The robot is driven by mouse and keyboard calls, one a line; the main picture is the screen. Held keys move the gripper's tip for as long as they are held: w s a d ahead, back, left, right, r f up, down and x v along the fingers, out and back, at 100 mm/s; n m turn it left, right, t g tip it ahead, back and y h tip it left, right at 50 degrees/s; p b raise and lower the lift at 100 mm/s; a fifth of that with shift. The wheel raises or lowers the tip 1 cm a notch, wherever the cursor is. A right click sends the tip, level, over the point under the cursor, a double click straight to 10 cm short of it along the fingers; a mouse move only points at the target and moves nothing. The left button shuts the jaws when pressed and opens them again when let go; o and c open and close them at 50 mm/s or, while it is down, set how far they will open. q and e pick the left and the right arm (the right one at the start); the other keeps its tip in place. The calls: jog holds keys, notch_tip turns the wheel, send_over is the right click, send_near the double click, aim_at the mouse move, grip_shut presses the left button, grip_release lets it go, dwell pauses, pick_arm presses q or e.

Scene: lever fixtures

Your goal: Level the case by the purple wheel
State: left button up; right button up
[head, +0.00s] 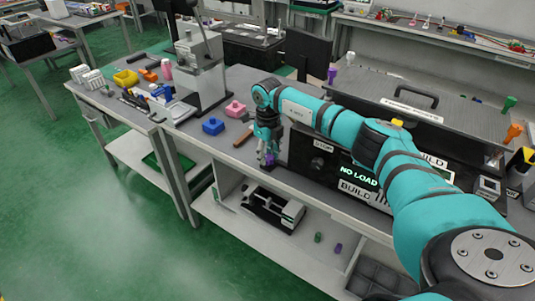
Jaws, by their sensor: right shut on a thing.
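A large dark case (302,150) stands on the workbench. Its front carries a lit "NO LOAD" display and white labels, one reading "BUILD". The purple wheel (269,159) shows as a small purple patch low at the case's left front corner, mostly hidden by my right gripper. My right gripper (267,156) points down there, shut on the purple wheel. My teal right arm crosses in front of the case and hides much of its front and top. I cannot tell from this view how far the case is tilted. My left gripper is not in view.
A black-and-white device (272,207) sits on the lower shelf. Green floor (110,230) is open at left.

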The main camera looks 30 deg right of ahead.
aim_at(268, 156)
jog(key=shift+w+r+m, duration=0.1)
jog(key=shift+m, duration=0.2)
jog(key=o, duration=1.1)
jog(key=shift+o, duration=0.2)
notch_tip(268, 156, up, 12)
